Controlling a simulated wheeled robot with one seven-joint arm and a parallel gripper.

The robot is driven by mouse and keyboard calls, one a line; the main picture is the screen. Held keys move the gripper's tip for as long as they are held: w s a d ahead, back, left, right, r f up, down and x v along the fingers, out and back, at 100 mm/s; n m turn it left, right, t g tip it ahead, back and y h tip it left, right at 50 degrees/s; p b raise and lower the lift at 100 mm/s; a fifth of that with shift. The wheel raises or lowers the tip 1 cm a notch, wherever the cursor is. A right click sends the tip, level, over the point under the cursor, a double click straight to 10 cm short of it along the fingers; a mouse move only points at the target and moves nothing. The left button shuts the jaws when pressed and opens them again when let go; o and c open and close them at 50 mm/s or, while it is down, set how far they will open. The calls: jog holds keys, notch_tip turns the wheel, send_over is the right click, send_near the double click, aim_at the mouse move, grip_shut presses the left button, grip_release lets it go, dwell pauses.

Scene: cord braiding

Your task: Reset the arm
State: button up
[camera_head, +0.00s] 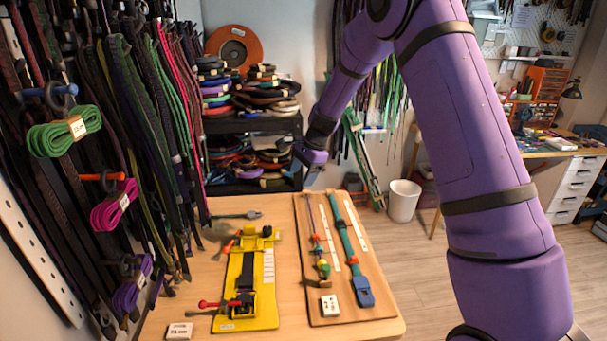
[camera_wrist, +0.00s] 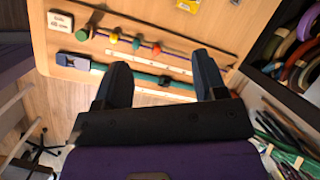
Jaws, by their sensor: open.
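My gripper (camera_wrist: 162,82) is open and empty in the wrist view, its two dark blue fingers apart. My purple arm reaches from the right side of the head view up and over to the left. In the wrist view the board (camera_wrist: 240,18) lies beyond the fingers, with a teal strap (camera_wrist: 150,78) and a cord with coloured beads (camera_wrist: 135,45) on it.
A yellow jig (camera_head: 240,305) with red-handled clamps stands left of the board. Cord bundles, such as a green one (camera_head: 65,130), and straps hang at the left. A black shelf (camera_head: 250,185) of coils stands behind the table. A white bin (camera_head: 404,200) stands on open floor.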

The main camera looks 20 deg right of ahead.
dwell(0.3)
jog(key=s+r+n+t+h, duration=0.15)
jog(key=s+r+n, duration=0.55)
jog(key=s+r, duration=1.35)
jog(key=s+d+r+n+t+h, duration=0.1)
jog(key=s+n, duration=0.2)
jog(key=s, duration=0.8)
jog(key=s+d+r+n+t+h, duration=0.1)
jog(key=s+n, duration=0.3)
jog(key=s, duration=0.7)
jog(key=shift+s+d+r+n, duration=0.3)
jog(key=shift+d+r, duration=0.05)
jog(key=shift+r, duration=0.3)
